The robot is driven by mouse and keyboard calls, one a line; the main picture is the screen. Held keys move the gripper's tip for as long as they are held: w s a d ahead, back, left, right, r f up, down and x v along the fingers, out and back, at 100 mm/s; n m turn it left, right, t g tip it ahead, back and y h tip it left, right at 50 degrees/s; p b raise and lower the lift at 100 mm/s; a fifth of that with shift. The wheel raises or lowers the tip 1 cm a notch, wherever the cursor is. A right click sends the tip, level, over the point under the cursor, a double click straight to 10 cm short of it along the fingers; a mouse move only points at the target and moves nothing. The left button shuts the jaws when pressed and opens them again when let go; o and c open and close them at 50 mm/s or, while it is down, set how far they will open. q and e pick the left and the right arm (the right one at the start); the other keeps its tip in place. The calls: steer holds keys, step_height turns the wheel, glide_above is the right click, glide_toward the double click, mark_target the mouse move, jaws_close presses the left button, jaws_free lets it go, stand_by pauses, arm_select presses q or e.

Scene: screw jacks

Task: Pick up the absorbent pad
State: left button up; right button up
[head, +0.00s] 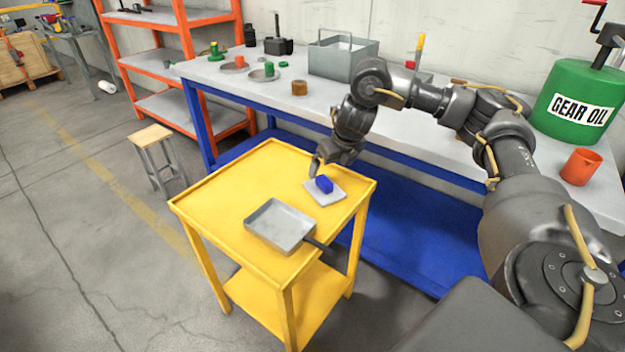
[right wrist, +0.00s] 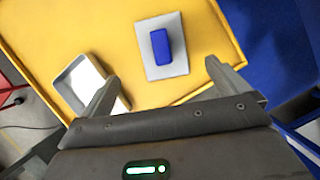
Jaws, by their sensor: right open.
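A flat pale grey square, which looks like the absorbent pad (head: 335,197), lies on the yellow cart near its right corner. A small blue block (head: 324,184) sits on top of it. In the right wrist view the pad (right wrist: 178,66) and the blue block (right wrist: 160,46) lie ahead of the fingertips, roughly centred between them. My right gripper (head: 328,164) is open and empty, above and just behind the pad in the head view; its two spread fingers (right wrist: 160,78) also show in the right wrist view. My left gripper is in neither view.
A grey metal pan (head: 280,227) with a dark handle stands on the yellow cart (head: 225,190), left of the pad. The back of the cart top is clear. Behind it, a blue-legged workbench (head: 410,118) carries a metal bin (head: 343,58) and a green gear oil drum (head: 575,100).

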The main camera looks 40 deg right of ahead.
mark_target(325, 180)
steer(key=b+x, duration=0.1)
steer(key=x, duration=0.3)
steer(key=shift+w+d+f, duration=0.1)
steer(key=shift+d+f, duration=0.1)
steer(key=shift+f, duration=0.1)
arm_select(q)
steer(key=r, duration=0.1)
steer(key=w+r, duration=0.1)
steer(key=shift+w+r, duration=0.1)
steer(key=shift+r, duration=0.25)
arm_select(e)
steer(key=shift+w+f, duration=0.25)
steer(key=shift+f, duration=0.15)
steer(key=x, duration=0.4)
steer(key=shift+w+b, duration=0.2)
steer(key=shift+b, duration=0.2)
steer(key=shift+w+f, duration=0.2)
steer(key=shift+f, duration=0.3)
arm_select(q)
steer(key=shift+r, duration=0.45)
arm_select(e)
steer(key=c, duration=0.9)
